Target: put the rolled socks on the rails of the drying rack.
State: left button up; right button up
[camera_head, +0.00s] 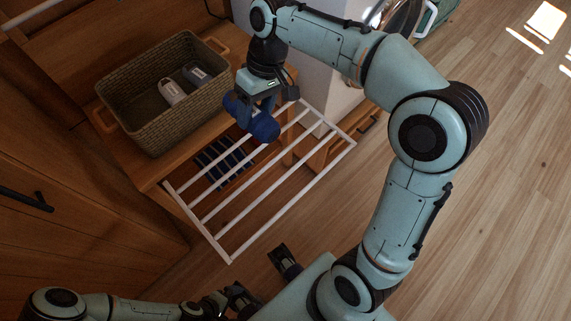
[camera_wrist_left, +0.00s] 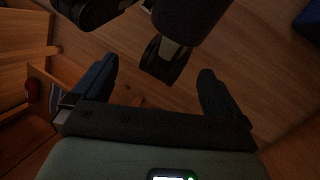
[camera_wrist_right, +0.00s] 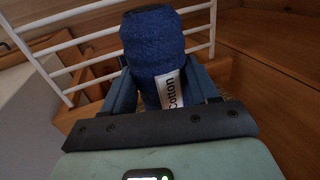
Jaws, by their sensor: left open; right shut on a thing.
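My right gripper (camera_head: 256,112) is shut on a dark blue rolled sock (camera_head: 265,127), holding it above the back part of the drying rack (camera_head: 225,255). In the right wrist view the blue roll (camera_wrist_right: 152,45) sits between the fingers, with a white "Cotton" label, and white rails show behind it. The rack has several white parallel rails; I see no sock resting on them. A light rolled sock (camera_head: 172,92) and a dark grey one (camera_head: 196,75) lie in the wicker basket (camera_head: 155,132). My left gripper (camera_head: 262,279) is open and empty, low near my base.
The basket stands on a wooden bench (camera_head: 147,174) behind the rack. A blue striped item (camera_head: 222,162) shows below the rails. A wooden cabinet (camera_head: 60,215) with a dark handle is at left. The wooden floor (camera_head: 510,200) at right is clear.

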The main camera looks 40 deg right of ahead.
jog(key=shift+s+d+f, duration=0.1)
jog(key=shift+s+d, duration=0.05)
jog(key=shift+s, duration=0.35)
jog(key=shift+s+d+f, duration=0.1)
jog(key=shift+s+f, duration=0.1)
jog(key=shift+s, duration=0.05)
jog(key=b, duration=0.4)
send_over(264, 169)
jog(key=d, duration=0.2)
notch_tip(264, 169, down, 20)
jog(key=shift+a+r, duration=0.1)
jog(key=shift+r, duration=0.1)
jog(key=shift+f, duration=0.15)
jog(key=o, duration=1.1)
